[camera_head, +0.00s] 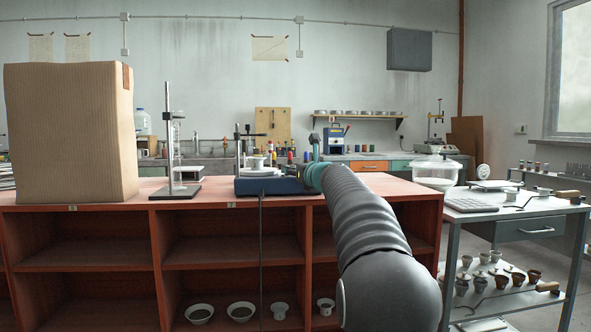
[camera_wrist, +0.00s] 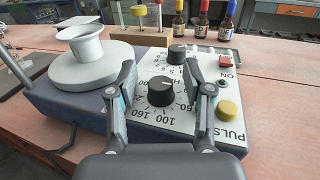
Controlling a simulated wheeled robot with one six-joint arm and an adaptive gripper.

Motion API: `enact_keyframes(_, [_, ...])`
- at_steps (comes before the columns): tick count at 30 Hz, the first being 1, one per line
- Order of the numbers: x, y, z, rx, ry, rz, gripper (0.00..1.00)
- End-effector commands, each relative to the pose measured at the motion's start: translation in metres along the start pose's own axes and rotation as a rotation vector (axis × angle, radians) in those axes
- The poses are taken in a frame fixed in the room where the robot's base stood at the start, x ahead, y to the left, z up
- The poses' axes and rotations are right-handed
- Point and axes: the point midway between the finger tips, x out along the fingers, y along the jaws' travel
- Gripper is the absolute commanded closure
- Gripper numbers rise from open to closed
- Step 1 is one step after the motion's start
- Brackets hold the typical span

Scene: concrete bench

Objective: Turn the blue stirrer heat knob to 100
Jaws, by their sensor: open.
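The blue stirrer (camera_wrist: 62,103) fills the middle of the wrist view, with a white control panel on its right part. In the head view the stirrer (camera_head: 262,186) sits on the red bench top, partly behind my arm. The black heat knob (camera_wrist: 161,91) stands on the panel with a printed number scale around it; 100 is readable on its near side. I cannot make out the knob's pointer. My gripper (camera_wrist: 160,72) is open, one finger on each side of the heat knob, with visible gaps. A white round plate (camera_wrist: 90,70) with a white cup (camera_wrist: 84,45) is on the stirrer.
A second black knob (camera_wrist: 176,54), a red switch (camera_wrist: 225,61) and a yellow button (camera_wrist: 228,110) are close to my right finger. A wooden rack (camera_wrist: 136,34) and several small bottles stand behind. A metal stand (camera_head: 182,188) and a cardboard box (camera_head: 70,135) are left.

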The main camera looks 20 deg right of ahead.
Motion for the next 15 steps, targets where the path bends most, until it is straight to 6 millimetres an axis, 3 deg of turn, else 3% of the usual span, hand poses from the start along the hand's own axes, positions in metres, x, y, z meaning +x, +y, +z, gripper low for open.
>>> enact_keyframes(4, [-0.0002, 0.0000, 0.0001, 0.000, 0.000, 0.000, 0.49])
enact_keyframes(10, [-0.0003, 0.0000, 0.0001, 0.000, 0.000, 0.000, 0.99])
enact_keyframes(15, [-0.0004, 0.0001, 0.0002, 0.000, 0.000, -0.001, 1.00])
